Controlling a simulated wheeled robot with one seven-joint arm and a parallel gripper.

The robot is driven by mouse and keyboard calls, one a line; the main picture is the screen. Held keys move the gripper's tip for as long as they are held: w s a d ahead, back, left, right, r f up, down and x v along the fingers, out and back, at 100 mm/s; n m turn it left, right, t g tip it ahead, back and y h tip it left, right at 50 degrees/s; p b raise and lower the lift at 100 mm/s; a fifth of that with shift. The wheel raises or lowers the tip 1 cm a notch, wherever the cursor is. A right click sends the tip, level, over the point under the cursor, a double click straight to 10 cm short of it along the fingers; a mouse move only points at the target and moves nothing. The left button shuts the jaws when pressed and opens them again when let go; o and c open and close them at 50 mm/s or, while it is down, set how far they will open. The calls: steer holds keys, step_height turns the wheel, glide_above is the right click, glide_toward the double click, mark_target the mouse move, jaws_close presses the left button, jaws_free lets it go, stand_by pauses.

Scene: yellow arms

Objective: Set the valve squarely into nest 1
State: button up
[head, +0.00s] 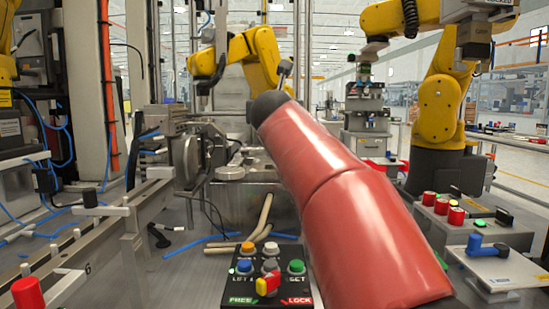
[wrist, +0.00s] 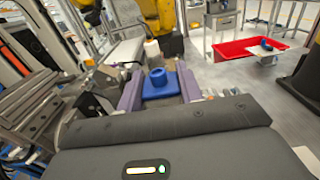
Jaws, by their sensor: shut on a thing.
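In the wrist view, my gripper (wrist: 159,88) has two purple fingers closed on a blue part with a round raised top, which I take to be the valve (wrist: 157,77). The part sits between the fingers, and its underside is hidden. In the head view, my red arm reaches up and away across the middle and hides much behind it; I cannot make out the valve there. I cannot pick out nest 1 by any marking in either view.
A black control box (head: 268,290) with coloured buttons and FREE and LOCK labels stands at front centre. At right are red-topped cylinders (head: 455,216) and a blue part (head: 478,246) on a white plate. A red tray (wrist: 247,48) shows in the wrist view. Yellow robot arms (head: 437,105) stand behind.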

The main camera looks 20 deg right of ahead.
step_height(320, 180, down, 7)
steer(key=shift+f, duration=0.15)
step_height(320, 180, down, 4)
steer(key=shift+r+b, duration=0.25)
steer(key=shift+b, duration=0.7)
steer(key=shift+r, duration=0.1)
steer(key=o, duration=1.1)
steer(key=v, duration=1.2)
